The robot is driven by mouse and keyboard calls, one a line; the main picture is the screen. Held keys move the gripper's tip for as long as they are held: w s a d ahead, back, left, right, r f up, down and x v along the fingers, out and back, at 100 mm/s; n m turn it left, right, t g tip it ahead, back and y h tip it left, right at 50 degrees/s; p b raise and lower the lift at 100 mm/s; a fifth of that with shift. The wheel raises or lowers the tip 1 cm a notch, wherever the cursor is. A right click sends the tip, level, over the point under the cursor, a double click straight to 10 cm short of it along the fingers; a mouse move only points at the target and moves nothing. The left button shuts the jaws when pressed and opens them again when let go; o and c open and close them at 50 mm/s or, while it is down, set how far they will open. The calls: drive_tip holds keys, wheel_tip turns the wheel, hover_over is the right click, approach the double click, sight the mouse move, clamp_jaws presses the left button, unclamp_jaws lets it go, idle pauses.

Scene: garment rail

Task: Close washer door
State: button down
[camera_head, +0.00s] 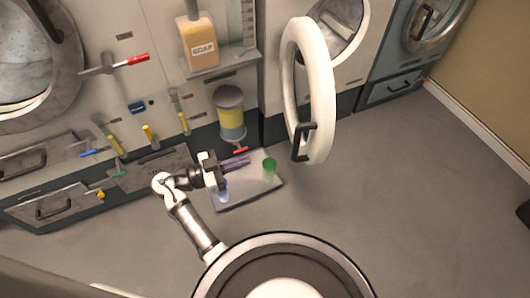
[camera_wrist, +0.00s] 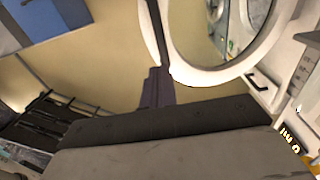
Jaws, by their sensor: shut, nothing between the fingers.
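The washer door (camera_head: 323,95) is a thick white ring with a black handle (camera_head: 301,143) low on it. In the head view it stands swung open, seen nearly edge-on, in front of the white washer (camera_head: 272,97), whose round opening shows behind it. My gripper (camera_head: 246,161) is shut and empty, to the left of the door and apart from it. In the wrist view my gripper's closed fingers (camera_wrist: 155,88) are in the middle, and a white ring (camera_wrist: 205,77), which looks like the door, shows just right of them.
A grey panel (camera_head: 246,190) with a green round thing lies below my gripper. A yellow-and-blue canister (camera_head: 230,118) and a soap dispenser (camera_head: 198,42) are behind. A blue-grey machine (camera_head: 390,60) stands at right. The floor (camera_head: 420,200) at right is clear.

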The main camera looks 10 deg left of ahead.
drive_tip(key=p+x, duration=0.4)
drive_tip(key=x, duration=0.9)
drive_tip(key=shift+w+d+p, duration=0.15)
drive_tip(key=shift+w+p, duration=0.05)
drive_tip(key=shift+p, duration=0.15)
